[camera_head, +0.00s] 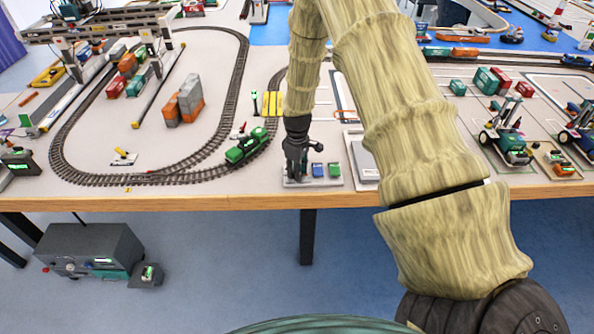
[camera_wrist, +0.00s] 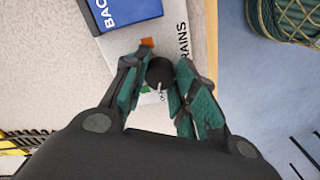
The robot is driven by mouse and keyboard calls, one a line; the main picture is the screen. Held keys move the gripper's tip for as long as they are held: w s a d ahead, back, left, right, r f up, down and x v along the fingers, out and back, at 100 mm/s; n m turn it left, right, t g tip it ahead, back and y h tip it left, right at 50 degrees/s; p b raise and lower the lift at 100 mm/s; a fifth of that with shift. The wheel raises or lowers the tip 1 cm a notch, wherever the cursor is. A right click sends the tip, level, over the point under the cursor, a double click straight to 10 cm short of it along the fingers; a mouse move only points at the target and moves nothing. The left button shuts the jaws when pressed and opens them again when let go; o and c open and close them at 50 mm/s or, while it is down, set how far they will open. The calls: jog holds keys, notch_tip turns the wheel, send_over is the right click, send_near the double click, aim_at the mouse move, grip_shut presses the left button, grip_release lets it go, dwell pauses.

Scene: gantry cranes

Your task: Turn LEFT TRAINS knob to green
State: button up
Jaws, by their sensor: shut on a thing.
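The black round knob (camera_wrist: 160,71) sits between the two fingertips of my gripper (camera_wrist: 165,66), which is shut on it. A thin white mark shows on the knob's lower side in the wrist view. An orange mark (camera_wrist: 148,42) lies above the knob, beside the left fingertip. A small green mark (camera_wrist: 145,89) lies below and left of it, partly hidden by the finger. The light panel (camera_wrist: 175,32) carries the partly visible word "TRAINS". In the head view my gripper (camera_head: 296,168) points down at the panel's left end and hides the knob.
A blue button (camera_wrist: 133,10) lettered "BAC..." is close to my left finger; blue and green buttons (camera_head: 326,170) show in the head view. The table's wooden edge (camera_head: 200,203) runs just in front. A green locomotive (camera_head: 247,147) stands on the track to the left.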

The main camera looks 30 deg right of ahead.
jog(key=m, duration=0.6)
jog(key=shift+b, duration=0.3)
jog(key=shift+d+r, duration=0.1)
jog(key=shift+w, duration=0.1)
jog(key=o, duration=1.1)
jog(key=shift+c, duration=0.2)
notch_tip(320, 180, up, 12)
dwell(0.5)
